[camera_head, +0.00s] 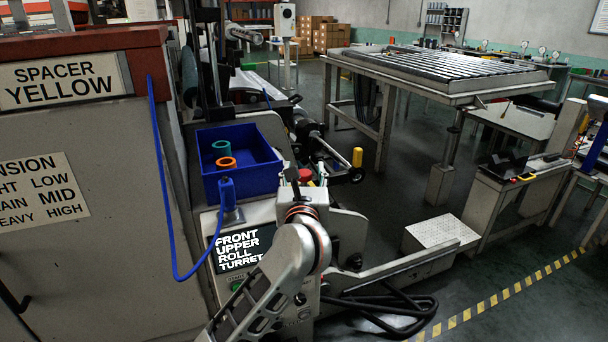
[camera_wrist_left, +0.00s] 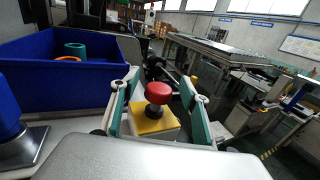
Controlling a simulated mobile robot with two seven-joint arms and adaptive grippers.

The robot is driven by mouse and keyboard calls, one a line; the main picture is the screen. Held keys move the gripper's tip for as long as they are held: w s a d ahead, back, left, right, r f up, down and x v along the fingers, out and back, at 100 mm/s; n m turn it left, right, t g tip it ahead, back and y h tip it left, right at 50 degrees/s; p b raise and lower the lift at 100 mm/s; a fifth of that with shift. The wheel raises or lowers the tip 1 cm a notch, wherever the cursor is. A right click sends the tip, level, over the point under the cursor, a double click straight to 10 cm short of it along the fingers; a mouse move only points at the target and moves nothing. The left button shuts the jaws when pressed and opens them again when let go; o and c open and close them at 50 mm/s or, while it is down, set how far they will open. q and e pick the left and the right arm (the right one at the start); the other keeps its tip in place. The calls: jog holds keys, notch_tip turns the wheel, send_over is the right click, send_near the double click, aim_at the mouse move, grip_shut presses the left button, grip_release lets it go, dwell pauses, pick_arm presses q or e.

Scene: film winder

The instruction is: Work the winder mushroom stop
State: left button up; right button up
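The red mushroom stop (camera_wrist_left: 158,93) has a dark stem and stands on a yellow plate (camera_wrist_left: 150,124) on a pale box. A bit of its red top shows in the head view (camera_head: 306,175), mostly hidden behind my left wrist. My left gripper (camera_wrist_left: 161,80) is open, with one teal finger on each side of the stop. A gap shows between the fingers and the red cap, and nothing is held. In the head view my left gripper (camera_head: 303,187) is at the control box, its fingers hard to make out. My right gripper is not in view.
A blue bin (camera_head: 238,172) with orange and teal rings stands left of the stop. A blue-handled lever (camera_head: 228,195) with a blue cable is in front of it. A label panel (camera_head: 240,249) and a green button lie below. A yellow-tipped machine arm (camera_head: 357,157) is at right.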

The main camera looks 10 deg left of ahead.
pick_arm(q)
jog(key=shift+f, duration=0.15)
jog(key=shift+s+d+f, duration=0.1)
jog(key=shift+s+d, duration=0.1)
jog(key=shift+s, duration=0.3)
jog(key=s+d, duration=0.2)
jog(key=s, duration=0.8)
jog(key=shift+s, duration=0.4)
